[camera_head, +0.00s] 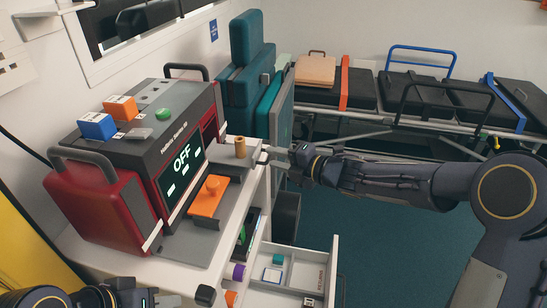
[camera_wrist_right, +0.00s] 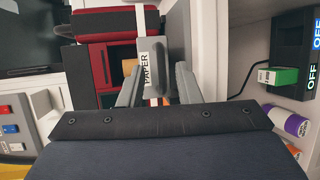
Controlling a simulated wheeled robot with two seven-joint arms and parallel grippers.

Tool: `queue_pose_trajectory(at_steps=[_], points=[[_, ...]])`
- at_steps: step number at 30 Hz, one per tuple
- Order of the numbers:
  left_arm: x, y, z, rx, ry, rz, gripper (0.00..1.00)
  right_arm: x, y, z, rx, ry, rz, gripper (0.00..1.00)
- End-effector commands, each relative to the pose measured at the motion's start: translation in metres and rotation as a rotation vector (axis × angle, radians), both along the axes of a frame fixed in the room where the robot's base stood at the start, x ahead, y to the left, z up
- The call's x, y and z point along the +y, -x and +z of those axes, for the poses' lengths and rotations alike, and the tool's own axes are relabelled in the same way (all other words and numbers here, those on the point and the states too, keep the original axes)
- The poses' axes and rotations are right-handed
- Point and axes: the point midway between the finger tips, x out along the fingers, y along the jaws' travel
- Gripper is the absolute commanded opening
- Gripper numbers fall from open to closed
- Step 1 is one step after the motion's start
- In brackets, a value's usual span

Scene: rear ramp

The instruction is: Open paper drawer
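In the head view that part (camera_head: 262,156) is at the right edge of the cabinet top, mostly behind my right gripper. My right gripper (camera_head: 277,154) reaches in from the right. In the wrist view its two fingers (camera_wrist_right: 158,85) stand apart with the label between them. I cannot tell whether they touch it. My left gripper (camera_head: 150,299) is at the bottom left edge, partly cut off; its fingers are unclear.
A red and grey device (camera_head: 150,150) with a screen reading OFF stands on the white cabinet. Below, an open drawer (camera_head: 333,270) with compartments juts out to the right. A brass cylinder (camera_head: 240,147) stands near the cabinet edge. A stretcher (camera_head: 420,95) lies behind my right arm.

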Motion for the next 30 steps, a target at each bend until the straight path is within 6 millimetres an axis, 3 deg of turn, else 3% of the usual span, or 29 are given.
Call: queue_pose_trajectory(at_steps=[6, 12, 27, 30], points=[[0.000, 0.000, 0.000, 0.000, 0.000, 0.000, 0.36, -0.031, 0.023, 0.009, -0.002, 0.002, 0.001, 0.31], [0.000, 0.000, 0.000, 0.000, 0.000, 0.000, 0.36, -0.049, 0.037, 0.014, -0.002, 0.001, 0.005, 0.31], [0.000, 0.000, 0.001, 0.000, 0.000, 0.000, 0.36, -0.052, 0.040, 0.015, 0.001, 0.001, 0.004, 0.31], [0.000, 0.000, 0.004, 0.000, 0.000, 0.000, 0.36, -0.062, 0.038, 0.025, 0.021, -0.010, -0.050, 0.31]])
